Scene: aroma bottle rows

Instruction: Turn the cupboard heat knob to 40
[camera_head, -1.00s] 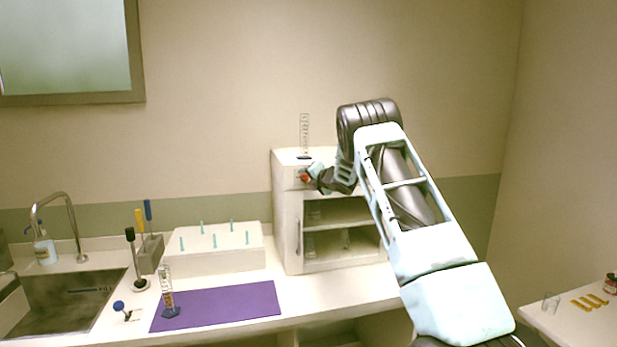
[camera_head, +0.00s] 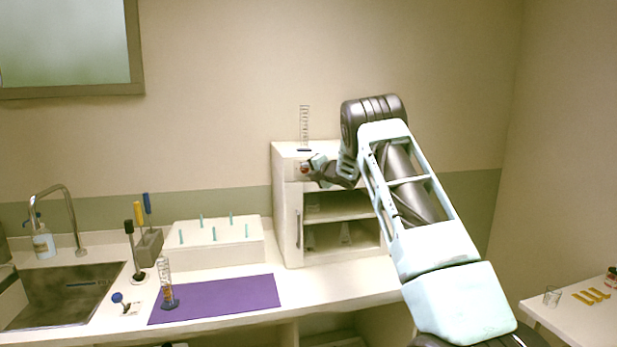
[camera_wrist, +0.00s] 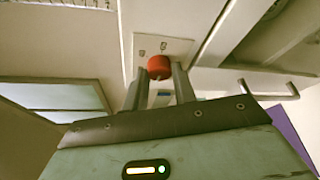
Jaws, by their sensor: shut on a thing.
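The white cupboard (camera_head: 289,233) stands on the counter against the back wall, with open-looking shelves behind its front. Its red heat knob (camera_wrist: 159,66) sits on a pale panel (camera_wrist: 178,47) with small marks that are too small to read. In the head view the knob (camera_head: 304,169) shows as a small red spot at the upper left of the cupboard front. My gripper (camera_wrist: 160,78) is shut on the knob, one finger on each side. In the head view my gripper (camera_head: 313,170) reaches it from the right. The knob's setting cannot be read.
A glass cylinder (camera_head: 304,128) stands on the cupboard top, close above my gripper. A handle (camera_head: 298,229) is on the cupboard's front left. A white peg rack (camera_head: 215,250), a purple mat (camera_head: 235,297) and another cylinder (camera_head: 166,283) are to the left.

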